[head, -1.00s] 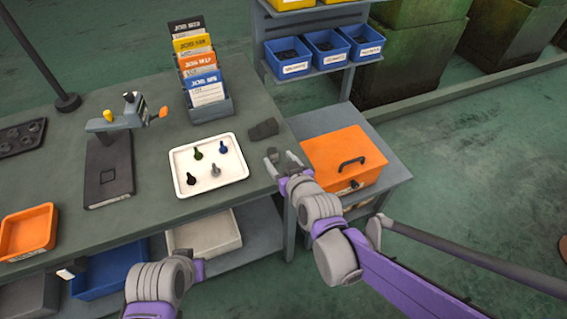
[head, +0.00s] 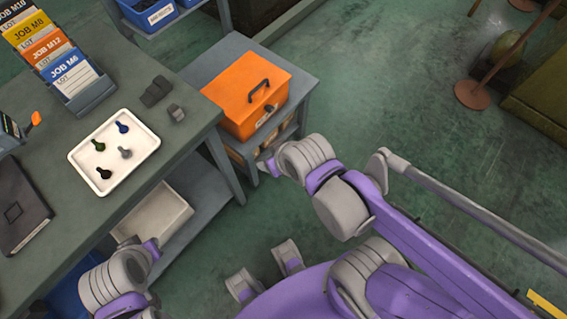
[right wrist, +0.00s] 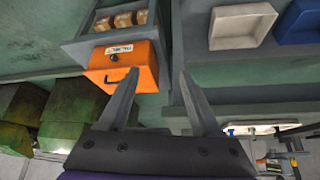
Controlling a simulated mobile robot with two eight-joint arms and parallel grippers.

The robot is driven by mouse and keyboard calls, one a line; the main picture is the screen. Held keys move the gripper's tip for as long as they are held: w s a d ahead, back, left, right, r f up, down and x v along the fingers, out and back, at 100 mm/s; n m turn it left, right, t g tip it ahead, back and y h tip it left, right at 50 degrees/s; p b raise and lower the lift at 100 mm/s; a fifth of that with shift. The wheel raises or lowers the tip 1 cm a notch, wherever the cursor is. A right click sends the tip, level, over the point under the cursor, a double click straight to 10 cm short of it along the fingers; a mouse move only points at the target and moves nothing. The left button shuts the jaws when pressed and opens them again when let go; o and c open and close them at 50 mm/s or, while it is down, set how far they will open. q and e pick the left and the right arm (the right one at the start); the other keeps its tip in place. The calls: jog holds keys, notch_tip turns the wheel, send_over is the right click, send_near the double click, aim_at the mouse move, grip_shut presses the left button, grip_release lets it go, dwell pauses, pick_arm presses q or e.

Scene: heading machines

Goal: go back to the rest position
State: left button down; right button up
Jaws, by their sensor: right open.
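My right gripper (right wrist: 159,75) is open and empty in the right wrist view, its two grey fingers spread apart. In the head view the right gripper (head: 266,163) is small and partly hidden by its wrist, off the workbench edge and below the orange box. My left arm's wrist (head: 115,280) is at the lower left of the head view, beside the bench front; its fingers cannot be made out.
An orange box (head: 247,92) stands on a side cabinet.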

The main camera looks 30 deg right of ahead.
jog(key=s, duration=0.1)
jog(key=s+d, duration=0.1)
jog(key=s+g, duration=0.1)
jog(key=shift+d+f+m, duration=0.2)
jog(key=shift+f+m, duration=0.1)
jog(key=shift+f, duration=0.1)
jog(key=r+p, duration=0.2)
jog(key=shift+w+r, duration=0.35)
jog(key=shift+w, duration=0.05)
